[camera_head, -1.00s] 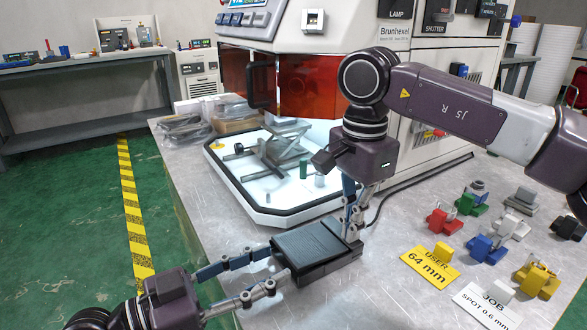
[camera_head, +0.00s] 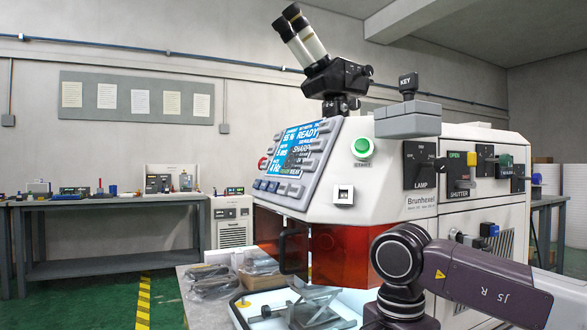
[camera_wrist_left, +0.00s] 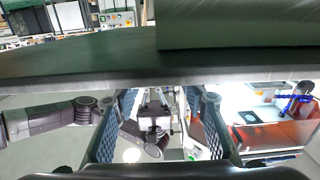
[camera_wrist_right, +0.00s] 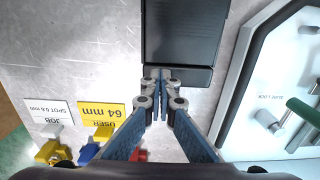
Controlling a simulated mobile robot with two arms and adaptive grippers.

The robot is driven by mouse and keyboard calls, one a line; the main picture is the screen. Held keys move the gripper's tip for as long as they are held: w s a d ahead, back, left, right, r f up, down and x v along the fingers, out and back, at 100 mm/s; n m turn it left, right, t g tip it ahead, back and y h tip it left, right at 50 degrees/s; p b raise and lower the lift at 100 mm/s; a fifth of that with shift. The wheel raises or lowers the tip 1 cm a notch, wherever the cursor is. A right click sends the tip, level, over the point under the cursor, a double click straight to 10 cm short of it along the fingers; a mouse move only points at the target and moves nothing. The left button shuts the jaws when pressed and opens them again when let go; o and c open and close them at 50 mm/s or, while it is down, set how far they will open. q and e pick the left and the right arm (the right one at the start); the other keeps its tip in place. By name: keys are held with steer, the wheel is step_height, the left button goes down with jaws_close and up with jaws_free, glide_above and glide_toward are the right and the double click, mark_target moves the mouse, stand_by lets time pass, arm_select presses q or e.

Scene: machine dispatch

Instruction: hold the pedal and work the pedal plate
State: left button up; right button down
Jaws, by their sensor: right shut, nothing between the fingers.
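The pedal is a black block with a flat dark plate (camera_wrist_right: 183,28) on top, lying on the metal bench in the right wrist view. My right gripper (camera_wrist_right: 163,78) is shut and empty, with its tips close together at the pedal's near edge. Whether they touch it is unclear. My left gripper (camera_wrist_left: 168,98) has its fingers apart in the left wrist view. A dark slab with a grey edge crosses above them; I cannot tell whether it is the pedal or whether the fingers grip it. The head view shows neither the pedal nor the gripper tips.
The Brunhexel machine (camera_head: 345,190) with its orange window fills the middle of the head view; its screen reads READY. Yellow (camera_wrist_right: 100,110) and white (camera_wrist_right: 48,107) cards with coloured blocks lie left.

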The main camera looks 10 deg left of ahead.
arm_select(q)
steer(key=shift+f, duration=0.1)
jaws_close()
stand_by(1.2)
